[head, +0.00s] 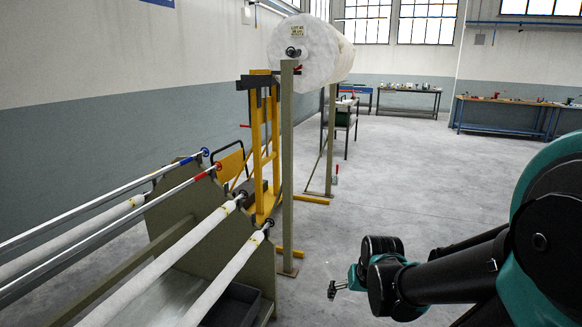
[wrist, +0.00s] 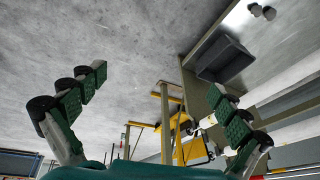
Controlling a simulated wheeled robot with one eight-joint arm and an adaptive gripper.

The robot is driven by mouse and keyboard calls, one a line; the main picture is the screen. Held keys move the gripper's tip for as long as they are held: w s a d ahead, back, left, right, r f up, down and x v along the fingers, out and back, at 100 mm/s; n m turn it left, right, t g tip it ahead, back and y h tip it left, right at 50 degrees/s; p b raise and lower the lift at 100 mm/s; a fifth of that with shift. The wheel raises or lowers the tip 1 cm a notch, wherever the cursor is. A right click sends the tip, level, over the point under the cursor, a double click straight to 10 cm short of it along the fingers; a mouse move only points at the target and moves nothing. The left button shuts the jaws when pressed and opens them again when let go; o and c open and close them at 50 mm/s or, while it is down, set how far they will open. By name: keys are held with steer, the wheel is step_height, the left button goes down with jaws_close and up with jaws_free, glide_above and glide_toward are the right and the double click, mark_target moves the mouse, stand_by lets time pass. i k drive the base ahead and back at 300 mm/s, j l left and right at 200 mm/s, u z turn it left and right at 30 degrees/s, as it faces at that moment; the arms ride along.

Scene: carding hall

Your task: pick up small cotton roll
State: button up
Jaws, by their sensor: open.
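Several long, thin white rolls lie slanting across a rack (head: 162,217) at the left in the head view. One thin roll (head: 190,243) rests nearest the middle, with another (head: 232,277) in front. I cannot tell which is the small cotton roll. A large white cotton roll (head: 305,52) sits high on a stand. My gripper (head: 335,288) is low at the right of the rack, apart from it. In the wrist view my gripper (wrist: 157,84) has its green-padded fingers spread wide, with nothing between them. White rolls also show at that view's right (wrist: 285,85).
A dark grey bin (head: 232,305) lies under the rack and shows in the wrist view (wrist: 226,60). A yellow lifting frame (head: 262,150) and grey post (head: 287,170) stand beyond the rack. Workbenches (head: 505,112) line the back. The floor (head: 420,175) at middle right is clear.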

mark_target(107, 311)
steer(key=u, duration=1.35)
